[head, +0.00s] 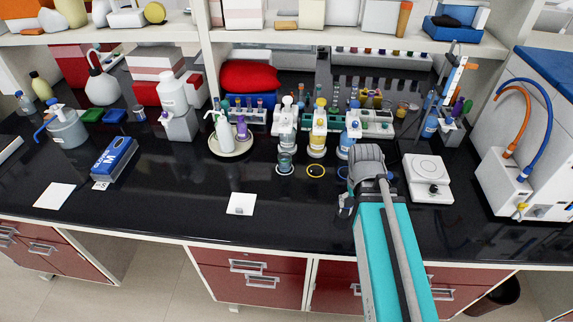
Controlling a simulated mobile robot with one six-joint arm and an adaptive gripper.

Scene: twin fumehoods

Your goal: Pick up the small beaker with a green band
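A small clear beaker (285,160) with a greenish tint stands on the black bench, in front of a white-capped bottle. A pale ring lies around its base; I cannot make out its band clearly. My gripper (345,205) is small and partly hidden behind my arm in the head view. It is over the front part of the bench, to the right of the beaker and apart from it. Whether its fingers are open or shut cannot be seen.
A yellow-labelled bottle (319,128) and a blue-labelled bottle (351,130) stand behind. A white balance (427,178) is to the right. A white card (241,204) lies in front; the bench around it is clear.

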